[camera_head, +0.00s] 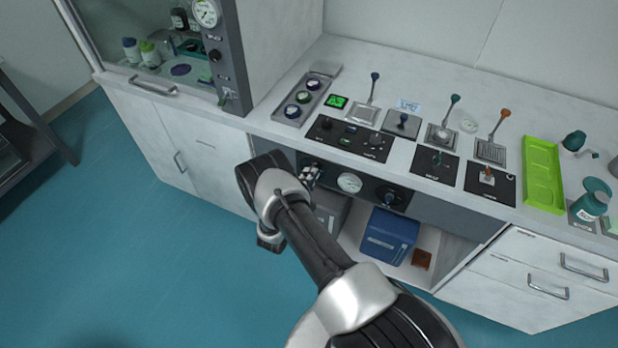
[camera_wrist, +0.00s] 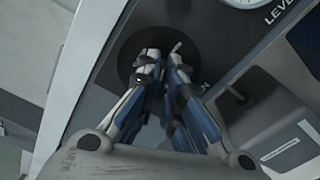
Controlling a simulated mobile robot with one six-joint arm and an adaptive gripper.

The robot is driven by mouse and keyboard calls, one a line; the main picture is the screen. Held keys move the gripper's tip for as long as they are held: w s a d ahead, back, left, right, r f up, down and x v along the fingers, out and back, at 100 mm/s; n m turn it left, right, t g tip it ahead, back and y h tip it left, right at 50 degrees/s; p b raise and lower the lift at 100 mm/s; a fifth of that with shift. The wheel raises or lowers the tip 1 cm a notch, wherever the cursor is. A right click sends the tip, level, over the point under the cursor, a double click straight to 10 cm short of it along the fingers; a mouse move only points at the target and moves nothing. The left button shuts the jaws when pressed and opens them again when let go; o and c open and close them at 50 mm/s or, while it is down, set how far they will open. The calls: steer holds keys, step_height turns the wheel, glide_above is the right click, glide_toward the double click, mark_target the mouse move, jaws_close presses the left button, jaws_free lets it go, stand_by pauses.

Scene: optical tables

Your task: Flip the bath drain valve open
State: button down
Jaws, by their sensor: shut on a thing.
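My gripper (camera_head: 311,174) is at the left end of the dark front panel under the bench top. In the wrist view my gripper (camera_wrist: 163,62) has its two fingers close together, shut on the small grey handle of a valve (camera_wrist: 176,46). Only the tip of that handle shows past the fingers. The valve's round black base plate (camera_wrist: 122,58) lies behind the fingers. In the head view the gripper and arm mostly hide this valve. No label naming it as the bath drain is readable.
A white gauge (camera_head: 349,183) sits right of my gripper, marked LEVEL in the wrist view. Below, a blue box (camera_head: 390,236) stands in the open bay. The bench top above carries several levers and panels.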

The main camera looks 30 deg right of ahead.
steer(key=shift+f+m+b, duration=0.1)
steer(key=shift+m+b, duration=0.3)
steer(key=shift+m, duration=1.8)
steer(key=c, duration=1.8)
jaws_free()
steer(key=shift+o, duration=0.2)
steer(key=v, duration=1.2)
